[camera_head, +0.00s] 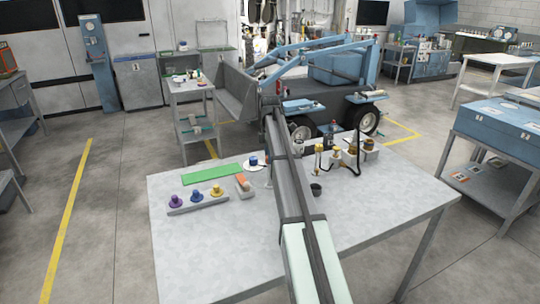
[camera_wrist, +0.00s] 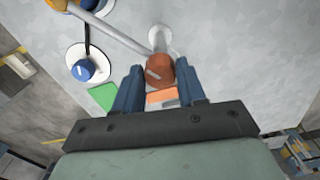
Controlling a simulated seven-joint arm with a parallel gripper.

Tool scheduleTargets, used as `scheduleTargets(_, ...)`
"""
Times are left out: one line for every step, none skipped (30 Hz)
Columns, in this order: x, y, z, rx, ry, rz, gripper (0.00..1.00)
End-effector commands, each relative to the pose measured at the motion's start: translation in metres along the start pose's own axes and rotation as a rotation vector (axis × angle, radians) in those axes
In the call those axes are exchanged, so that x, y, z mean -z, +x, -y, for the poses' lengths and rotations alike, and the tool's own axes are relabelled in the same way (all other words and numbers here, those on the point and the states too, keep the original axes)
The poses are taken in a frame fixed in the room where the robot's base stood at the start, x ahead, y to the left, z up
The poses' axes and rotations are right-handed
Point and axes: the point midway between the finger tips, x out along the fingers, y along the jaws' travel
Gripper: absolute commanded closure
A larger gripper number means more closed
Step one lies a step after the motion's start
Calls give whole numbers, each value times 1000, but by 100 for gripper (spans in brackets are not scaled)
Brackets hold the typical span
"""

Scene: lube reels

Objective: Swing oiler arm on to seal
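In the wrist view, an orange-brown knob (camera_wrist: 159,70) sits between the two fingers of my gripper (camera_wrist: 159,78), which look closed against its sides. A grey bar (camera_wrist: 112,32), seemingly the oiler arm, runs from beside the knob to the upper left, where a yellow-orange part (camera_wrist: 57,4) is cut by the picture edge. A pale round post or base (camera_wrist: 165,40) is just beyond the knob. Left of it lies a white disc (camera_wrist: 74,54) with a blue knob (camera_wrist: 82,70). I cannot make out which part is the seal. In the head view my arm hides the gripper.
The table (camera_head: 200,260) holds a green strip (camera_head: 210,173), a rail (camera_head: 198,205) with purple, blue and yellow knobs, and an orange-and-grey block (camera_head: 243,186). Right of my arm stand a dark cup (camera_head: 316,189), a bottle (camera_head: 332,132) and several fittings. The front of the table is bare.

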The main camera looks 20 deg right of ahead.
Motion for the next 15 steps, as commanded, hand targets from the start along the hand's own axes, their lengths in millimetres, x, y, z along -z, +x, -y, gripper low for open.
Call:
scheduleTargets(0,0,0,0,0,0,55)
scheduleTargets(0,0,0,0,1,0,52)
scheduleTargets(0,0,0,0,1,0,48)
scheduleTargets(0,0,0,0,1,0,45)
scheduleTargets(0,0,0,0,1,0,42)
scheduleTargets(0,0,0,0,1,0,38)
scheduleTargets(0,0,0,0,1,0,37)
scheduleTargets(0,0,0,0,1,0,37)
scheduleTargets(0,0,0,0,1,0,37)
scheduleTargets(0,0,0,0,1,0,37)
scheduleTargets(0,0,0,0,1,0,37)
scheduleTargets(0,0,0,0,1,0,37)
scheduleTargets(0,0,0,0,1,0,37)
scheduleTargets(0,0,0,0,1,0,37)
scheduleTargets(0,-2,0,0,1,0,37)
